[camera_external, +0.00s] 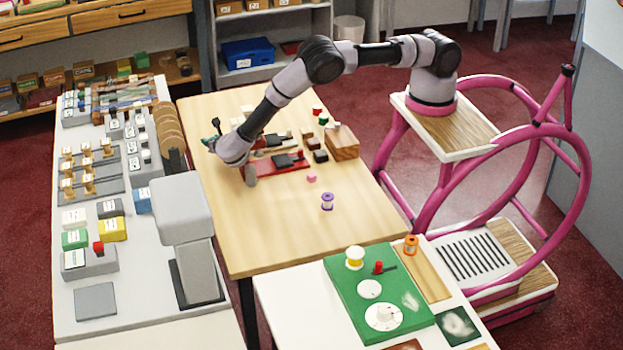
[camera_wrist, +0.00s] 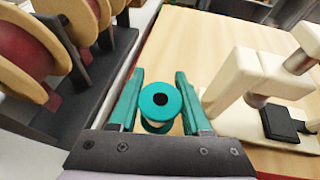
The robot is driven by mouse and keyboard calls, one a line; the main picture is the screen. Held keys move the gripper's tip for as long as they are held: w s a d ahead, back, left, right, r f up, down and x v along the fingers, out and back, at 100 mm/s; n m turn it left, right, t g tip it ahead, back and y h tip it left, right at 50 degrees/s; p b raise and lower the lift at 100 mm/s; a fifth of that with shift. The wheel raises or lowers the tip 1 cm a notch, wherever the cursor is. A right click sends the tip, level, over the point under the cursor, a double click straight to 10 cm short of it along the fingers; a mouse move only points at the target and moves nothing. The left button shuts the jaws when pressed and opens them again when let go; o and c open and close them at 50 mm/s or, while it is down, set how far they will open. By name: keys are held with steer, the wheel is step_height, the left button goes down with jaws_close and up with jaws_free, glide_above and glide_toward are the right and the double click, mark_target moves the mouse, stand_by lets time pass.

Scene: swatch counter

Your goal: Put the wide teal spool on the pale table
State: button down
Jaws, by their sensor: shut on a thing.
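The wide teal spool (camera_wrist: 160,113) sits between the two teal fingers of my gripper (camera_wrist: 160,78) in the wrist view. Its round flange with a dark centre hole faces the camera, and a paler core shows below it. My gripper is shut on it. In the external view my gripper (camera_external: 212,132) is at the left edge of the pale table (camera_external: 270,220), and the spool is hard to make out there. The pale table's wood top also shows in the wrist view (camera_wrist: 212,45). I cannot tell how high the spool is above it.
A purple spool (camera_external: 327,201), a pink block (camera_external: 311,178), a wooden block (camera_external: 342,140) and a red-based device (camera_external: 280,163) stand on the pale table. Its front half is mostly clear. Red reels (camera_wrist: 22,48) on a dark rack stand close left of my gripper.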

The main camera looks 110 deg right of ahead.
mark_target(214, 162)
steer(key=shift+f, duration=3.1)
steer(key=shift+f, duration=0.1)
steer(key=shift+c, duration=1.8)
jaws_free()
steer(key=shift+r, duration=0.2)
steer(key=v, duration=1.2)
